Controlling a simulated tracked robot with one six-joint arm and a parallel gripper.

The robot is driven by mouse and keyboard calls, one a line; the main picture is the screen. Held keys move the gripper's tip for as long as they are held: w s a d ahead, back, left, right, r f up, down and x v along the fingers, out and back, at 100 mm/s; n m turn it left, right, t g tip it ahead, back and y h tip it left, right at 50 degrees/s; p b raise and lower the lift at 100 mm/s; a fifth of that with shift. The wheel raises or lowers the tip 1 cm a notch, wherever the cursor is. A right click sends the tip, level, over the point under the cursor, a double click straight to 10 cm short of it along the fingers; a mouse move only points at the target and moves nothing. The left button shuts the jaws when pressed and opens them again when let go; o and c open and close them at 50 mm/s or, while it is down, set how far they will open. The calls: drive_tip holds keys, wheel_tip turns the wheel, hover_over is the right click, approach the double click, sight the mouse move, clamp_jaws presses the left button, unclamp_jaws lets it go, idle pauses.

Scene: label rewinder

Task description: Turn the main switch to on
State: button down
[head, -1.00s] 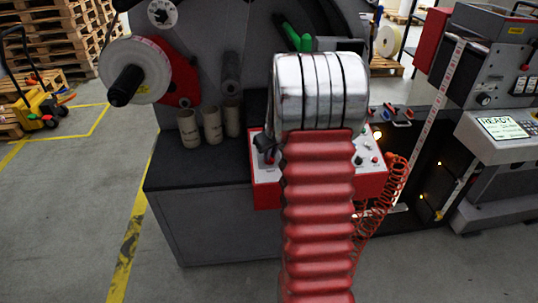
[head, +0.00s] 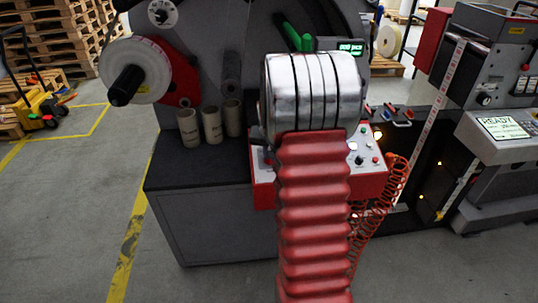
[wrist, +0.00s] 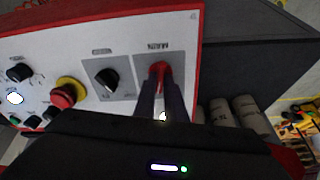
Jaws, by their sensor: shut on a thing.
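The main switch (wrist: 161,68) is a red handle on a grey plate of the white control panel, and its label reads upside down in the wrist view. My gripper (wrist: 160,82) is shut on the handle, one dark finger on each side. The handle lies roughly in line with the fingers, and its lower part is hidden between them. In the head view, my arm hides the switch and gripper. The red-sided control box (head: 372,185) shows to the right of the arm.
Next to the switch are a black rotary knob (wrist: 107,79) and a red mushroom button (wrist: 64,95) on a yellow collar. A white lamp (wrist: 15,98) glows. Cardboard cores (head: 212,123) stand left of the box. A coiled red hose (head: 392,180) hangs at right.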

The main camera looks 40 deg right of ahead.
drive_tip(key=shift+w+a+m, duration=0.1)
drive_tip(key=shift+a+m, duration=0.05)
drive_tip(key=shift+m, duration=0.65)
drive_tip(key=shift+w+a+m, duration=0.1)
drive_tip(key=shift+m, duration=0.7)
drive_tip(key=c, duration=2.1)
unclamp_jaws()
drive_tip(key=shift+o, duration=1.4)
drive_tip(key=shift+s+d, duration=0.1)
drive_tip(key=shift+r, duration=0.1)
drive_tip(key=v, duration=1.3)
drive_tip(key=shift+a+r, duration=0.2)
drive_tip(key=shift+a, duration=0.15)
